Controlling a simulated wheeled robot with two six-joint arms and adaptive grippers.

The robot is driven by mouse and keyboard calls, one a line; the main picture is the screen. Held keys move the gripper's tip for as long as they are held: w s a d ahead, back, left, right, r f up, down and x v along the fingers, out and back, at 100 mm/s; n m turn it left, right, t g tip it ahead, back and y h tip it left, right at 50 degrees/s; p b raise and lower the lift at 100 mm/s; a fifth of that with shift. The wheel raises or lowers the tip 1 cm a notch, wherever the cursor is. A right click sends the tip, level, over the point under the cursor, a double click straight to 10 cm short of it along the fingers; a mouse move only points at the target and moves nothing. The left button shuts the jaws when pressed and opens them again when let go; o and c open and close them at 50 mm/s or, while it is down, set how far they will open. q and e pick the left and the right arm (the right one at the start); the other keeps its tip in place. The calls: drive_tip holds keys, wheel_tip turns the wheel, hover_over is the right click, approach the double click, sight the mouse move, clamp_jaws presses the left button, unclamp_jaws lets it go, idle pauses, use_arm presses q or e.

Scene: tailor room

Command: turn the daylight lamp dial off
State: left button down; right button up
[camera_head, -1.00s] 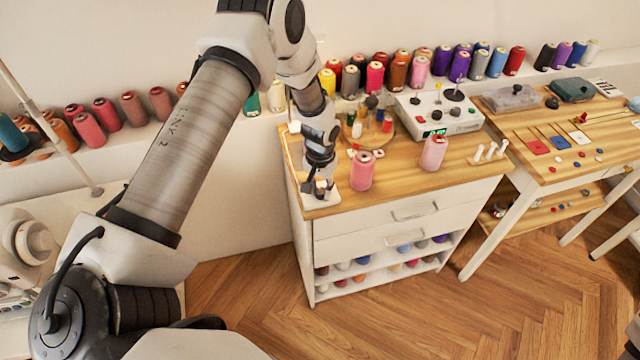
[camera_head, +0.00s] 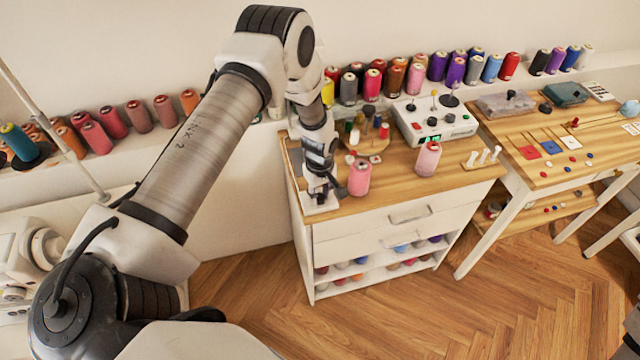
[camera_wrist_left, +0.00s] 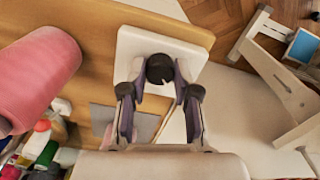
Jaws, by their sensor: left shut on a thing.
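The lamp's white square base (camera_head: 322,208) stands at the front left corner of the wooden cabinet top. It also shows in the left wrist view (camera_wrist_left: 133,42), with a round black dial (camera_wrist_left: 160,68) on it. My left gripper (camera_head: 320,190) reaches down over the base from above. In the left wrist view the fingertips (camera_wrist_left: 160,88) are at both sides of the dial, shut on it. The dial's near side and marks are hard to read. The lamp's upper part is mostly hidden by my left arm in the head view. My right gripper is not in view.
A pink thread spool (camera_head: 359,177) stands close beside my left gripper; it looms in the left wrist view (camera_wrist_left: 35,75). Another pink spool (camera_head: 428,159) and a control box (camera_head: 440,120) stand farther right. Thread spools line the shelf behind. The cabinet top's front middle is clear.

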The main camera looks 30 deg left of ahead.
sight(319, 196)
use_arm(q)
drive_tip(key=shift+w+r+n, duration=0.1)
drive_tip(key=shift+n, duration=0.4)
drive_tip(key=shift+p, duration=0.3)
drive_tip(key=c, duration=1)
unclamp_jaws()
drive_tip(key=shift+o, duration=0.8)
drive_tip(key=shift+a, duration=0.1)
wheel_tip(319, 196, up, 12)
drive_tip(key=shift+f, duration=0.2)
